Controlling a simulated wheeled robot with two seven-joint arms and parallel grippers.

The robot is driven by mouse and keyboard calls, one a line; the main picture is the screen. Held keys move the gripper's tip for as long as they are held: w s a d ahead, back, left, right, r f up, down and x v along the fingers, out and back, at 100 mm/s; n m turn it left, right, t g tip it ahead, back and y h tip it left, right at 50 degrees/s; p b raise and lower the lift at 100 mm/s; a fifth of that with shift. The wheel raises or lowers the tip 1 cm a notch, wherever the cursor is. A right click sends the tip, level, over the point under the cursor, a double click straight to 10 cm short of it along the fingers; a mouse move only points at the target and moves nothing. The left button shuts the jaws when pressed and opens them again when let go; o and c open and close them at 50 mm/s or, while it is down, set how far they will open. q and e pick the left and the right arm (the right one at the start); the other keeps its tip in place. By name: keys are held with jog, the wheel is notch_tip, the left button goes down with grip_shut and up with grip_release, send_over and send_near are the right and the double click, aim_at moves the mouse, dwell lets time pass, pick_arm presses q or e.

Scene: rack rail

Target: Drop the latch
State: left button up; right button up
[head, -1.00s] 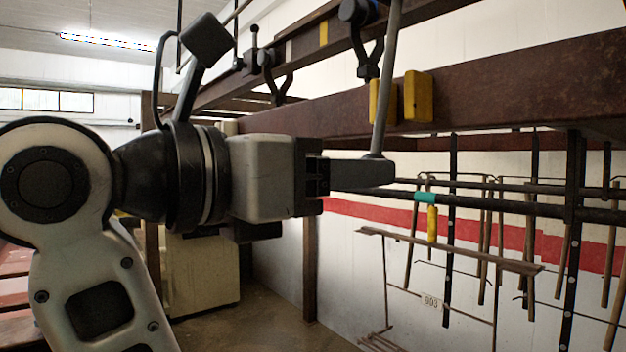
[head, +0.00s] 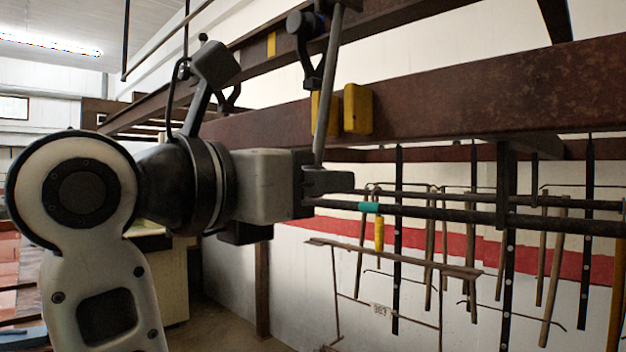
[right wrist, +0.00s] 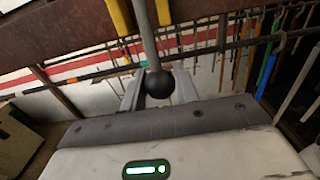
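A long grey rod lever (head: 328,90) hangs slightly tilted in front of the brown beam. Its dark ball end shows in the right wrist view (right wrist: 158,85). My right gripper (head: 330,182) is level with the rod's lower end, under the beam. In the right wrist view its two fingers (right wrist: 158,95) stand apart, one on each side of the ball. Any firm contact is hard to see. In the head view the ball is hidden by the fingers. My left gripper is not in view.
A pale cabinet (head: 172,285) stands behind my arm.

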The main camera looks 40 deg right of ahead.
dwell(0.4)
jog(key=shift+w+d+f+b, duration=0.1)
jog(key=shift+w+d+b, duration=0.1)
jog(key=shift+d, duration=1)
jog(key=shift+w+d+f+b, duration=0.1)
jog(key=shift+d+b, duration=0.1)
jog(key=shift+d, duration=0.95)
jog(key=o, duration=0.9)
jog(key=shift+d, duration=0.2)
jog(key=shift+a, duration=0.1)
jog(key=a, duration=0.7)
jog(key=shift+s, duration=0.4)
